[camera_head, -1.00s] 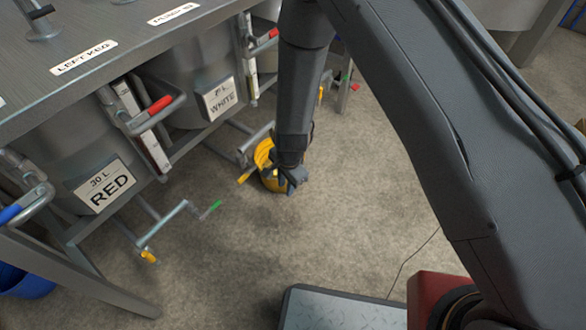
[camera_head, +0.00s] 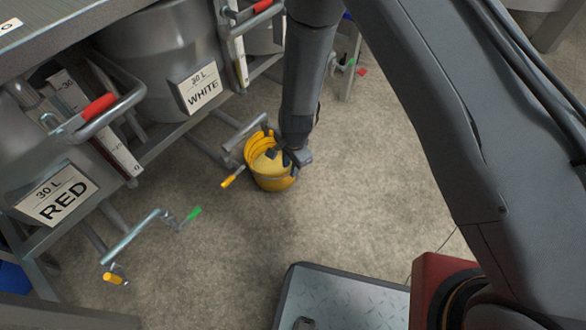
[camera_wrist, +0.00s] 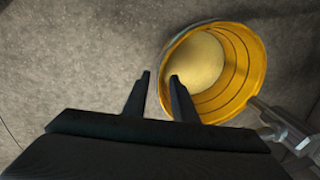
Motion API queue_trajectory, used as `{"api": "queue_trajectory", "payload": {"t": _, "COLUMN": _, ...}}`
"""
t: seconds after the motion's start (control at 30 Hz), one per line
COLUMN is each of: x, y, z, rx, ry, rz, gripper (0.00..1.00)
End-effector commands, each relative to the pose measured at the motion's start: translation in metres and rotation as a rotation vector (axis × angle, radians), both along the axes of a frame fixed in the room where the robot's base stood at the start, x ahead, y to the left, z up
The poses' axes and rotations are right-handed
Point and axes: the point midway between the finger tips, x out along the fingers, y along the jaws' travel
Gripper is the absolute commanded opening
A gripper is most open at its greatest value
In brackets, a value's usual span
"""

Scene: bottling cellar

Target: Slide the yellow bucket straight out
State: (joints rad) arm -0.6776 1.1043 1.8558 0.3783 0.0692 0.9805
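The yellow bucket (camera_head: 271,182) stands upright on the floor by the low frame under the white-labelled tank, in the middle of the head view. It looks open-topped, with a pale yellow inside. In the wrist view the bucket (camera_wrist: 247,75) fills the upper right. My gripper (camera_head: 288,157) is at the bucket's right side of the rim in the head view. In the wrist view my gripper (camera_wrist: 160,76) has its two fingers apart, with the bucket's near left rim between them in the picture. I cannot tell whether the fingers touch it or how deep they reach.
A metal pipe (camera_head: 243,132) with a yellow-handled valve (camera_head: 232,177) is close beside the bucket on the left. A green-handled valve (camera_head: 188,217) and another pipe stick out from under the tank marked RED (camera_head: 58,194). The floor (camera_head: 370,190) right and front of the bucket is clear.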

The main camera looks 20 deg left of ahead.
Motion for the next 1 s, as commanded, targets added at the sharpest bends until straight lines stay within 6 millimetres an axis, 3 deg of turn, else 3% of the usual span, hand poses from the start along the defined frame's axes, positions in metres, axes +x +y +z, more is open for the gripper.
{"api": "queue_trajectory", "payload": {"t": 0.3, "x": 0.010, "y": 0.001, "z": -0.038, "rx": 0.000, "ry": 0.000, "rz": 0.003, "gripper": 0.25}}
{"api": "queue_trajectory", "payload": {"t": 0.83, "x": 0.012, "y": 0.000, "z": -0.043, "rx": 0.000, "ry": 0.000, "rz": -0.001, "gripper": 0.25}}
{"api": "queue_trajectory", "payload": {"t": 1.0, "x": 0.013, "y": 0.001, "z": -0.056, "rx": 0.000, "ry": 0.000, "rz": -0.001, "gripper": 0.25}}
